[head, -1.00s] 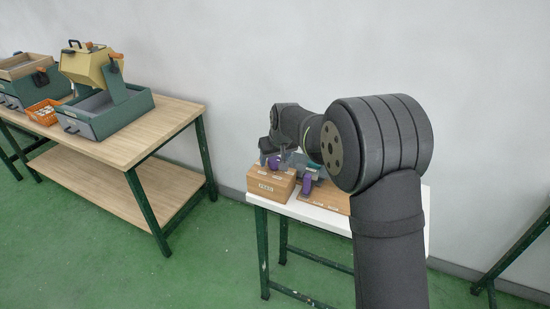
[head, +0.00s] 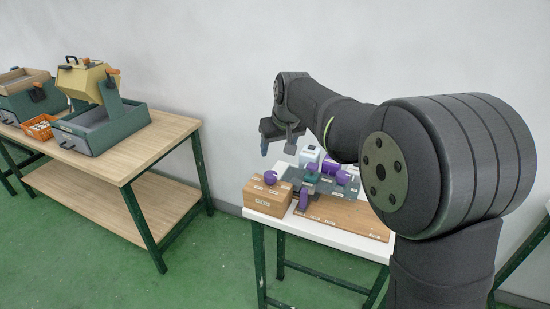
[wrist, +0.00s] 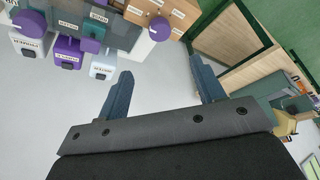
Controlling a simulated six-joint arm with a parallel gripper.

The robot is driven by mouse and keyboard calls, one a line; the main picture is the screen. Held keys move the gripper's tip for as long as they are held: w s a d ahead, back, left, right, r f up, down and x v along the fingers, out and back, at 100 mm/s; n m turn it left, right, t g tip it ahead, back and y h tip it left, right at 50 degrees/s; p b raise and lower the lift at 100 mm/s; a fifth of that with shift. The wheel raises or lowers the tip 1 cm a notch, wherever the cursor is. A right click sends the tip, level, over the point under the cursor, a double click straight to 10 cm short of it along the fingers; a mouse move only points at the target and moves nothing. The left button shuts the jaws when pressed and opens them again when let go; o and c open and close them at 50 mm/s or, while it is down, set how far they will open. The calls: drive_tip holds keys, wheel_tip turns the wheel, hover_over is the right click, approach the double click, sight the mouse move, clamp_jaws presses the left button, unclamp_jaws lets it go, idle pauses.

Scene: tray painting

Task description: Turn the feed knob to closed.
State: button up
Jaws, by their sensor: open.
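The feed knob (head: 270,178) is a small purple knob on top of a brown box (head: 265,198) at the left end of the white table. A label is on the box's front; the knob's setting cannot be read. In the wrist view the knob (wrist: 159,28) and its box (wrist: 178,9) are at the top, beyond the fingertips. My gripper (head: 277,143) is open and empty, above the box and apart from the knob. Its two fingers (wrist: 162,66) show well spread in the wrist view with only pale floor or table surface between them.
A grey fixture with purple knobs (head: 342,177) stands right of the box on a brown board (head: 345,215). White and purple labelled blocks (wrist: 67,52) stand nearby. A wooden bench (head: 150,150) at left bears a green tray (head: 130,133) and orange basket (head: 42,127).

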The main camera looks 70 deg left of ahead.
sight(270, 174)
drive_tip(key=shift+v, duration=1.3)
drive_tip(key=shift+f, duration=0.15)
drive_tip(key=x, duration=1.7)
drive_tip(key=shift+a, duration=0.15)
drive_tip(key=shift+s+f, duration=0.1)
drive_tip(key=shift+m, duration=0.6)
drive_tip(key=shift+s+m+t, duration=0.1)
drive_tip(key=shift+m+t, duration=0.7)
drive_tip(key=shift+m, duration=0.9)
drive_tip(key=m, duration=0.2)
drive_tip(key=m+t+h, duration=0.1)
drive_tip(key=m, duration=0.1)
drive_tip(key=shift+s+a+m+t, duration=0.1)
drive_tip(key=shift+m+t, duration=0.2)
drive_tip(key=shift+m, duration=0.1)
drive_tip(key=v, duration=0.9)
drive_tip(key=shift+a, duration=0.15)
